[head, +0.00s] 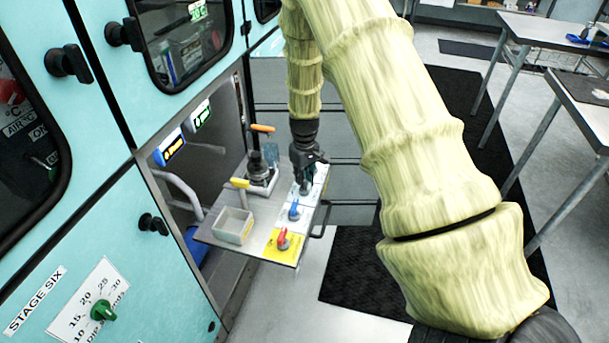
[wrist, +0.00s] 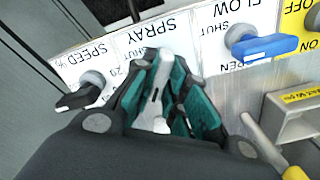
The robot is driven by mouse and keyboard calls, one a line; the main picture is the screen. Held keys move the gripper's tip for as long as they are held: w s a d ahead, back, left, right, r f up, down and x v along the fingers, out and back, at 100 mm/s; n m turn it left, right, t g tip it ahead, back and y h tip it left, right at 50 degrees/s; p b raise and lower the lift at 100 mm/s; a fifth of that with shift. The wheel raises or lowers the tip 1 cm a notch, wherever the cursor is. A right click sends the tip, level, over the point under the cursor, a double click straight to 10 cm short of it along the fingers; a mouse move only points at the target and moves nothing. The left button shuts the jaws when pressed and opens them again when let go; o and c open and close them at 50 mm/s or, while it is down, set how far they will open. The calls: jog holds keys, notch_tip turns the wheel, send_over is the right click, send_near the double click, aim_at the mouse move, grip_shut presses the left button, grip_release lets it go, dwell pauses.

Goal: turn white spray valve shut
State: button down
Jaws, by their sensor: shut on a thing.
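The white spray valve (wrist: 158,90) stands on the panel below the label SPRAY in the wrist view. Its pale handle lies between the teal-padded fingers of my gripper (wrist: 165,75), which is shut on it. The handle points up in the picture, towards the label; the end of the word SHUT shows beside the fingers, partly hidden. In the head view my gripper (head: 305,170) reaches down over the far part of the panel, and the valve is mostly hidden there.
Beside it are the black speed knob (wrist: 80,92) and the blue flow valve (wrist: 262,46). In the head view a red valve (head: 283,240) sits on a yellow label. A grey bin (head: 233,226), a yellow-handled tool (head: 240,184) and an orange lever (head: 262,128) are close by.

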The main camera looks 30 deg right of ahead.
jog(key=m+p, duration=0.1)
jog(key=m, duration=0.1)
jog(key=m+p, duration=0.1)
jog(key=m, duration=0.2)
jog(key=shift+w+d+r+m, duration=0.1)
jog(key=shift+r+m, duration=0.05)
jog(key=shift+m, duration=0.15)
jog(key=m+p, duration=0.1)
jog(key=m, duration=0.4)
jog(key=shift+w, duration=0.1)
jog(key=shift+m, duration=0.3)
jog(key=c, duration=1.5)
grip_release()
jog(key=shift+c, duration=0.2)
jog(key=shift+o, duration=0.5)
notch_tip(320, 180, up, 12)
